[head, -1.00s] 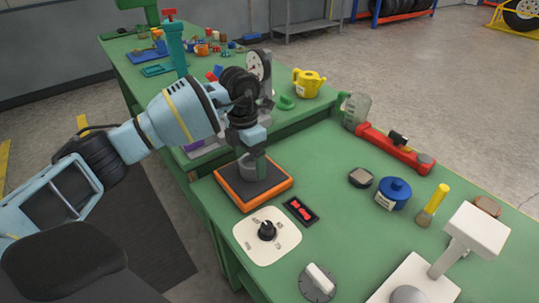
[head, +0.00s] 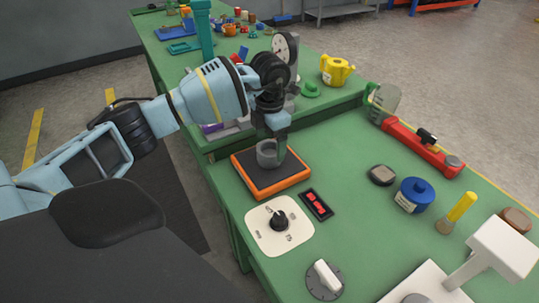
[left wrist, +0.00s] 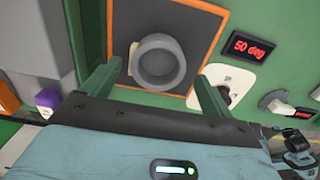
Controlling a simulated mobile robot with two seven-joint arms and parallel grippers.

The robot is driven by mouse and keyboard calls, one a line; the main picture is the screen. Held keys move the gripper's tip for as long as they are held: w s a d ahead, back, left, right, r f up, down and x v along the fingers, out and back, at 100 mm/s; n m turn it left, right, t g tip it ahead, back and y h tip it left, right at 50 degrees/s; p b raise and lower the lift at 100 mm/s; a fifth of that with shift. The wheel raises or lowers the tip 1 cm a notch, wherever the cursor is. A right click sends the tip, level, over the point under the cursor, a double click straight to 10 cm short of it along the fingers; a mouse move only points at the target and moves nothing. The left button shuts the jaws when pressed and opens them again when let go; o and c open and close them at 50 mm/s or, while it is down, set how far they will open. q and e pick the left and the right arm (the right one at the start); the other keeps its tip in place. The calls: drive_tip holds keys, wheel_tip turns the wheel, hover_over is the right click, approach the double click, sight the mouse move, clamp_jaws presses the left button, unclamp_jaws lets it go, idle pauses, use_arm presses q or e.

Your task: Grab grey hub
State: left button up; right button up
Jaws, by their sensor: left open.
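The grey hub (head: 266,155) is a short hollow cylinder on the black top of an orange-edged plate (head: 247,182). In the left wrist view the hub (left wrist: 160,62) shows as a thick ring, with a small beige piece at its left side. My left gripper (head: 275,149) is open and points down at the hub, its near finger partly covering it in the head view. In the left wrist view its two green fingers stand apart on either side of the hub, and I see no contact. My right gripper is not in view.
A white dial panel (head: 297,232) and a red display (head: 316,204) reading "50 deg" in the wrist view sit beside the plate. Green table between is clear.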

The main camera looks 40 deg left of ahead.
sight(270, 148)
use_arm(q)
wheel_tip(270, 148, down, 4)
drive_tip(key=shift+a+f, duration=0.1)
drive_tip(key=shift+f, duration=0.05)
drive_tip(key=shift+w, duration=0.1)
drive_tip(key=c, duration=1.3)
drive_tip(key=shift+r, duration=0.65)
wheel_tip(270, 148, up, 2)
drive_tip(key=shift+r, duration=0.1)
drive_tip(key=s+d, duration=0.2)
drive_tip(key=s, duration=0.2)
drive_tip(key=s+d+r, duration=0.1)
drive_tip(key=s+d, duration=0.2)
drive_tip(key=s, duration=0.2)
drive_tip(key=s+d, duration=0.3)
drive_tip(key=s, duration=0.1)
drive_tip(key=shift+s+d+r, duration=0.2)
drive_tip(key=shift+s+r, duration=0.1)
drive_tip(key=shift+s, duration=0.05)
